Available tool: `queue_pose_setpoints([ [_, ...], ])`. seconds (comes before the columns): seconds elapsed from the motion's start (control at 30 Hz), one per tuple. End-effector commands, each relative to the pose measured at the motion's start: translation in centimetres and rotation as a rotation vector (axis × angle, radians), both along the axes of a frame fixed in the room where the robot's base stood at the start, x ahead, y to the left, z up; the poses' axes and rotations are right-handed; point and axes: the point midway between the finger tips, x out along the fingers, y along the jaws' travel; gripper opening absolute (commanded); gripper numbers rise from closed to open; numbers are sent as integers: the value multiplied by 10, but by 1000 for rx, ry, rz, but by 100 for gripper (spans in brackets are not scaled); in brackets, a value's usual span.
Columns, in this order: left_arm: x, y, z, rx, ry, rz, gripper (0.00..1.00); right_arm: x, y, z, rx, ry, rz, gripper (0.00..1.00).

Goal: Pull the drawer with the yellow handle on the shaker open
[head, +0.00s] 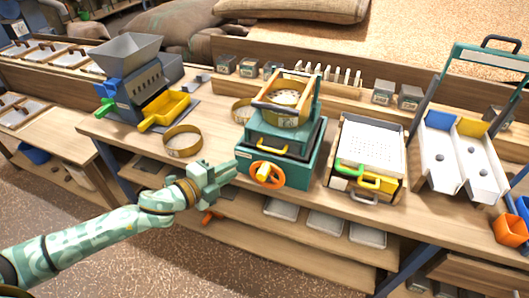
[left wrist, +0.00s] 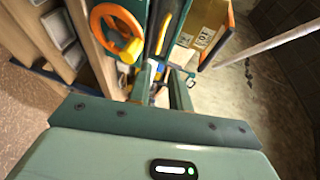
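My left gripper (head: 230,170) is left of the teal machine's orange wheel, well left of the yellow handle. Its fingers (left wrist: 162,88) stand apart in the left wrist view, with nothing seen held between them. My right gripper is not in view.
A sieve ring (head: 183,141) lies at left, near a hopper machine (head: 130,85). A two-channel chute (head: 456,160) stands right of the shaker.

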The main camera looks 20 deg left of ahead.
Motion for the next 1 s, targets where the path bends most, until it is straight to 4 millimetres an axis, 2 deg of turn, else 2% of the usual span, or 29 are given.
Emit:
queue_pose_setpoints([
  [0.3,72,-33,-16,-3,-2,2,20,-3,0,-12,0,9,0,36],
  [0.5,105,-48,-24,-4,1,2,20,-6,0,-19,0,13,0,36],
  [0.7,119,-55,-27,-3,2,2,20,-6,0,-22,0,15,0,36],
  [0.97,120,-55,-27,-3,3,2,20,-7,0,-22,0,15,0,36],
  [1.0,120,-55,-27,-3,2,2,14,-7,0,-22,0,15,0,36],
])
